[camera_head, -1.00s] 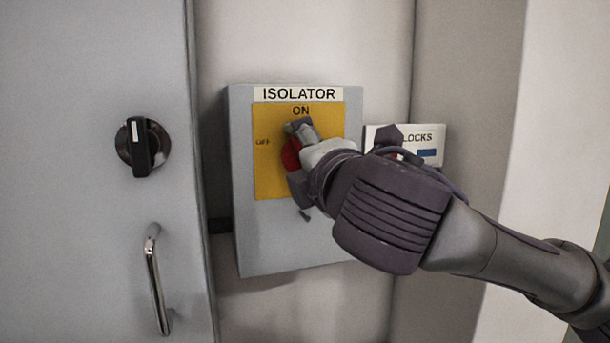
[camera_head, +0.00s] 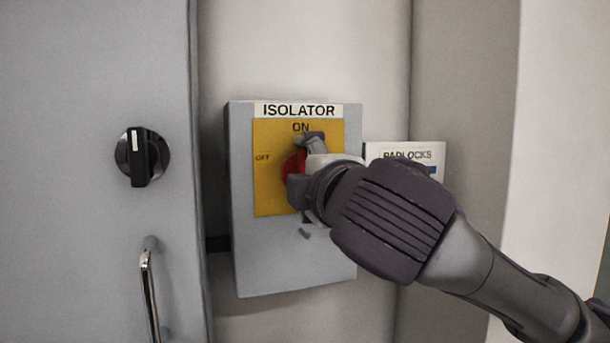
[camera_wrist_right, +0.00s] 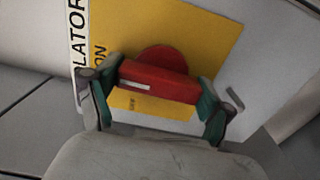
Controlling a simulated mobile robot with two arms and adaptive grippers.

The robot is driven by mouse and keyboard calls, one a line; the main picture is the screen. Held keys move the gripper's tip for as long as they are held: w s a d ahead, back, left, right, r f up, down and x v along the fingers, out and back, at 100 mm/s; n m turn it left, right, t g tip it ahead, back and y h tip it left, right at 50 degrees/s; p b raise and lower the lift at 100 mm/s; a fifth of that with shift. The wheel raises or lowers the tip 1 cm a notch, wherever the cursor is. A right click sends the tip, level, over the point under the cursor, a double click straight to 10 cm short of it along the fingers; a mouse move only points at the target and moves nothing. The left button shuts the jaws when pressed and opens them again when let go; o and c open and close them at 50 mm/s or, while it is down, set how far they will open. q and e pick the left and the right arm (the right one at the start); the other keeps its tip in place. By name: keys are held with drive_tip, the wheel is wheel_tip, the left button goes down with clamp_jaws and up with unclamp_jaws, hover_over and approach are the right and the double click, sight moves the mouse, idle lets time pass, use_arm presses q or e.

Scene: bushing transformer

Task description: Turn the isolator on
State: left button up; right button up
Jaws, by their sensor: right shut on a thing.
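The isolator (camera_head: 295,265) is a grey wall box with a yellow plate (camera_head: 268,195), marked ON at the top and OFF at the left. Its red rotary knob (camera_head: 291,170) is partly hidden by my right gripper (camera_head: 306,167) in the head view. In the wrist view the red knob (camera_wrist_right: 160,82) lies between the two green-padded fingers of my right gripper (camera_wrist_right: 155,93), which is shut on its bar. The bar's white-marked end points roughly toward the ON label (camera_wrist_right: 100,54). My left gripper is not in view.
A grey cabinet door with a black rotary switch (camera_head: 141,157) and a metal handle (camera_head: 149,295) stands at the left. A white padlocks box (camera_head: 405,151) is right of the isolator, partly behind my right arm. Wall lies behind.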

drive_tip(key=o, duration=1)
drive_tip(key=shift+o, duration=0.2)
drive_tip(key=shift+s, duration=0.1)
drive_tip(key=v, duration=1.2)
